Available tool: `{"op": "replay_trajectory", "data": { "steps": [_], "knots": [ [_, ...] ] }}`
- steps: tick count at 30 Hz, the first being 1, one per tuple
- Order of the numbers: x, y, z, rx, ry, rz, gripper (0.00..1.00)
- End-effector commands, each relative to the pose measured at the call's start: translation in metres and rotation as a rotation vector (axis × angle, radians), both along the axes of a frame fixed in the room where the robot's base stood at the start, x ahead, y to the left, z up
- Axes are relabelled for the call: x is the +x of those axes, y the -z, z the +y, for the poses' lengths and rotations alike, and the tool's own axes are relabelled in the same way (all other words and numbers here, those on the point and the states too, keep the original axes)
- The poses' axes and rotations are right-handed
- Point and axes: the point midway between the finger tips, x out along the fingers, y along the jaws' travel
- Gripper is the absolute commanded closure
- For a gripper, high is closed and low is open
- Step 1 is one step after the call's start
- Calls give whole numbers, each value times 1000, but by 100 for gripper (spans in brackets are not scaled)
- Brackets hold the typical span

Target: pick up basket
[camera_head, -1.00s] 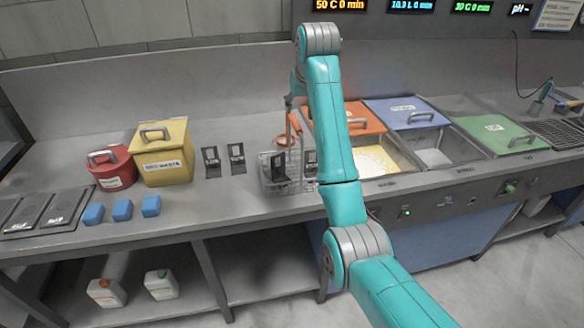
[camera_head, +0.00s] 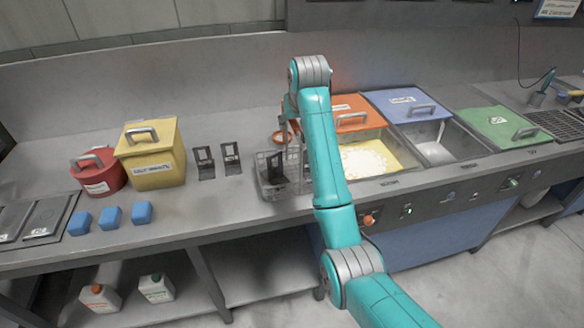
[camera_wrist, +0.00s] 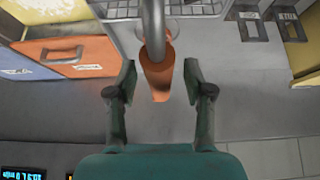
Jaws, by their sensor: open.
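The wire basket (camera_head: 266,188) stands on the counter with a black holder (camera_head: 276,168) inside it. It also shows at the top of the wrist view (camera_wrist: 190,10), where a grey bar with an orange grip (camera_wrist: 157,82) rises from it toward me. My gripper (camera_wrist: 159,78) is open. One finger is on each side of the orange grip, with a visible gap on both sides. In the head view my gripper (camera_head: 287,122) is above the basket's back part, and my arm hides the basket's right side.
Two black holders (camera_head: 231,158) stand left of the basket, beside a yellow bin (camera_head: 152,165) and a red bin (camera_head: 97,172). Blue blocks (camera_head: 111,215) lie near the front edge. Sunken tanks with orange (camera_head: 350,112), blue (camera_head: 403,107) and green (camera_head: 497,127) lids are at right.

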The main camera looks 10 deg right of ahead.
Motion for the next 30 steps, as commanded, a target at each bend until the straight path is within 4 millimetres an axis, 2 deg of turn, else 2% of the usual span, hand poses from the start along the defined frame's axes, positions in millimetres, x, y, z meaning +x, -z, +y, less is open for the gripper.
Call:
{"op": "replay_trajectory", "data": {
  "steps": [3, 9, 10, 23, 26, 30],
  "knots": [
    [0, -1, 0, 0, 0, 0, 48],
    [0, -1, 0, 0, 0, 0, 98],
    [0, -1, 0, 0, 0, 0, 100],
    [1, -5, 0, 0, 0, -5, 100],
    [1, -11, 0, 0, 0, -6, 100],
    [1, -29, 0, 0, 0, -8, 100]
  ]
}}
